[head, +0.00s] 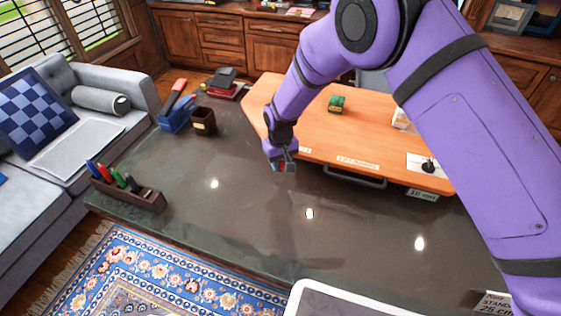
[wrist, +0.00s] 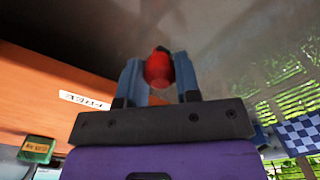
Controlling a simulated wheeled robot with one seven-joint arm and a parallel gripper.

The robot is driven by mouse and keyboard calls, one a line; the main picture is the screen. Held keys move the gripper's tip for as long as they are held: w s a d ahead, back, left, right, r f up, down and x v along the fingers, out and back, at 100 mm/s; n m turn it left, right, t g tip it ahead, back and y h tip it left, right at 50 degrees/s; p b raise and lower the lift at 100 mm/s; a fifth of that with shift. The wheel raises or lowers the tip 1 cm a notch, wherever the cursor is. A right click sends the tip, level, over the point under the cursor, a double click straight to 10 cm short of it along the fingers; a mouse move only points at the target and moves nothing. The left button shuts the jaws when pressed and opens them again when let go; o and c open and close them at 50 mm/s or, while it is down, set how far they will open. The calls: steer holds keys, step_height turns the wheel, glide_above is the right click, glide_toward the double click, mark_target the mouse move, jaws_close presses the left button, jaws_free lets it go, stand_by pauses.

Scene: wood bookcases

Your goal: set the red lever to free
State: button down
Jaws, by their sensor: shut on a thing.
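My gripper (head: 284,165) is at the front left edge of the orange wooden board, low over the dark desk top. In the wrist view its two blue-grey fingers (wrist: 158,80) are shut on a red rounded piece (wrist: 158,68), which I take for the end of the red lever. The rest of the lever is hidden, and its setting cannot be told. A small white label (wrist: 84,101) is on the board's edge beside it; its letters are not clearly readable.
The orange board (head: 300,105) has a dark handle (head: 354,177) along its front and carries a green block (head: 336,104). A pen holder (head: 130,192), a brown cup (head: 204,122) and a blue item with a red arm (head: 176,116) stand left. The desk's front middle is clear.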

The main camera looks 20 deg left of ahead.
steer(key=d+n, duration=0.2)
steer(key=n, duration=0.1)
steer(key=shift+w+d, duration=0.2)
steer(key=shift+w+d+n, duration=0.15)
steer(key=shift+d+n, duration=0.2)
steer(key=shift+n, duration=0.35)
steer(key=shift+w+d+n, duration=0.1)
steer(key=shift+d+n, duration=0.2)
steer(key=shift+n, duration=0.4)
steer(key=c, duration=0.8)
jaws_free()
